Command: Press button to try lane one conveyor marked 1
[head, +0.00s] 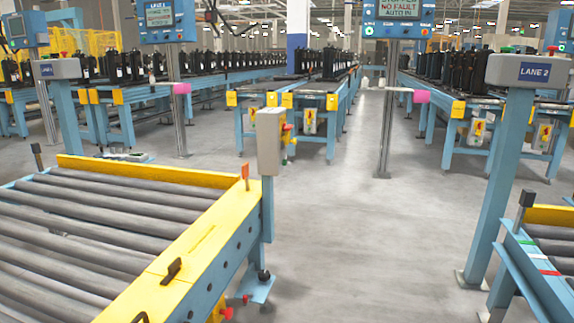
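A grey control box (57,68) with a small blue label stands on a light-blue post at the upper left; its label is too small to read surely, perhaps LANE 1. A red button (65,55) shows on its top. A roller conveyor (100,215) with grey rollers and yellow side rails fills the lower left, its rollers bare. Another grey box (530,71) at the right reads LANE 2, with green and red buttons on top. Neither gripper shows.
A second conveyor (547,255) edges in at the lower right. Open grey floor (370,240) lies between the two conveyors. Farther back, blue-legged conveyor lines carry rows of black units (105,66). Blue screen panels (398,18) stand on poles; one reads NO FAULT, AUTO IN.

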